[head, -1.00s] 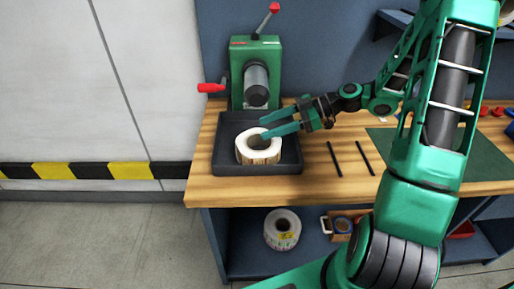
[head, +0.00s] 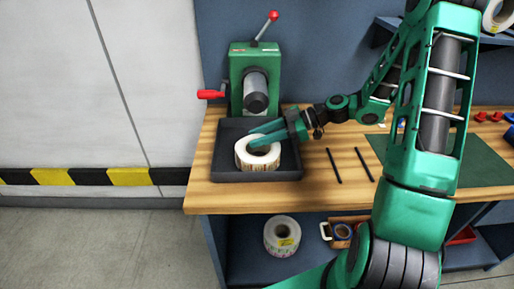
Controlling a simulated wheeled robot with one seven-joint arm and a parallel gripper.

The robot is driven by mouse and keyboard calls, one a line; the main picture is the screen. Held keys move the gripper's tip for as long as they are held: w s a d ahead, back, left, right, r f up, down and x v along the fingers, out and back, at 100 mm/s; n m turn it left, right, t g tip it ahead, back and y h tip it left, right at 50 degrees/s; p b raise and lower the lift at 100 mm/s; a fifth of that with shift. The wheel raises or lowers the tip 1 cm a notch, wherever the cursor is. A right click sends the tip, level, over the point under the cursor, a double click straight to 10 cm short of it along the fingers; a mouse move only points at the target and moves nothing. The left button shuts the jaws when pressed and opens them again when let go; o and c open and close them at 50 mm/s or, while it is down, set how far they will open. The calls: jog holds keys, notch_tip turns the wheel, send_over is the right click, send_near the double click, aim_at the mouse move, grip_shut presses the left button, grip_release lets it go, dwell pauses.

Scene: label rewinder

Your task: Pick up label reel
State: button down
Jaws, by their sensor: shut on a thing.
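The label reel (head: 257,158) is a white ring with brownish label marks on its side. It lies flat in the black tray (head: 290,172) on the wooden bench. My gripper (head: 257,140) reaches in from the right with its green fingers at the reel's back and upper rim. The fingers are shut on the reel, though the exact contact is partly hidden by the fingers and the reel itself. The reel still appears to rest on the tray floor.
The green rewinder (head: 256,80) with red-knobbed levers stands just behind the tray. Two black rods (head: 348,165) and a green mat (head: 480,165) lie to the right. Another reel (head: 282,236) sits on the lower shelf beside a wooden box (head: 345,232).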

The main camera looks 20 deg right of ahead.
jog(key=shift+r, duration=0.1)
notch_tip(320, 180, up, 7)
jog(key=shift+r, duration=0.1)
jog(key=s+d, duration=0.2)
jog(key=d, duration=0.6)
jog(key=s+d, duration=0.3)
jog(key=d, duration=0.6)
jog(key=shift+d+f, duration=0.15)
jog(key=shift+f, duration=0.05)
jog(key=shift+s, duration=0.2)
